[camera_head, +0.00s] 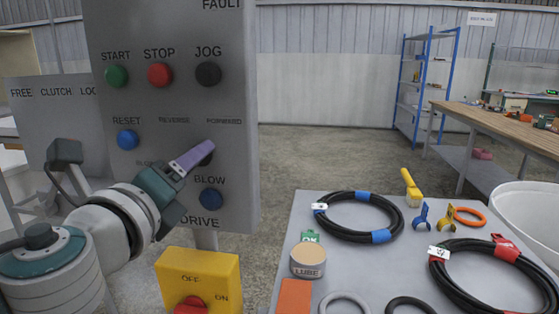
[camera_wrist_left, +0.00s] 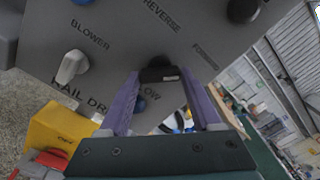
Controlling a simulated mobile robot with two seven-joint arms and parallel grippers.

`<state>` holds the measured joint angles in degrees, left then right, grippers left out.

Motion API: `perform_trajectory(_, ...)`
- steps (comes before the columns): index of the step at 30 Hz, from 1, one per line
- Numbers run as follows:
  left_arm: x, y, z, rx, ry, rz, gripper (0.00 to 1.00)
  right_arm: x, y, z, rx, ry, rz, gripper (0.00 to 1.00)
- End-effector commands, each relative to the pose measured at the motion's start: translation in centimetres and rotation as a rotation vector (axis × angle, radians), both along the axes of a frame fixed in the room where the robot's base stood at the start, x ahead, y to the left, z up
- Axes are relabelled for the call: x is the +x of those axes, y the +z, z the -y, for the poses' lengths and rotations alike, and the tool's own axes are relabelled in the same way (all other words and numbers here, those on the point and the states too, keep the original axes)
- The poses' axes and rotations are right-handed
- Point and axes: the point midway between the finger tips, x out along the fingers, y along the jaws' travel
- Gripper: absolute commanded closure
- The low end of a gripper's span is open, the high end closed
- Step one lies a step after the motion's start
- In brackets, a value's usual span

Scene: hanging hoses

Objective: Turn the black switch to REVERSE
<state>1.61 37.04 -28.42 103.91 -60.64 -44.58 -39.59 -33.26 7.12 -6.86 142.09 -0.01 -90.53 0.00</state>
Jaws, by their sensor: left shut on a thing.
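The black switch (camera_head: 207,155) sits on the grey control panel (camera_head: 228,100), below the REVERSE and FORWARD labels, mostly hidden by my gripper in the head view. In the left wrist view the black switch (camera_wrist_left: 158,74) shows between the purple fingertips, with REVERSE printed above it and FORWARD to the upper right. My left gripper (camera_head: 205,151) is shut on the switch; it also shows in the left wrist view (camera_wrist_left: 160,78). I cannot tell exactly which way the switch points. My right gripper is not in view.
Green START (camera_head: 116,75), red STOP (camera_head: 160,75), black JOG (camera_head: 208,74) and blue buttons surround the switch. A white lever (camera_wrist_left: 72,66) stands by the BLOWER label. A yellow box (camera_head: 225,270) is below. A table (camera_head: 288,238) with coiled hoses stands to the right.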

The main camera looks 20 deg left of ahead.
Motion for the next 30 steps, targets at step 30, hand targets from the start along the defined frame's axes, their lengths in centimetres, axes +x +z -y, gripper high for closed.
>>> perform_trajectory(30,0.0,-0.1,0.0,-0.646,0.002,0.156,0.91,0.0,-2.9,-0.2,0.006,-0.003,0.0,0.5)
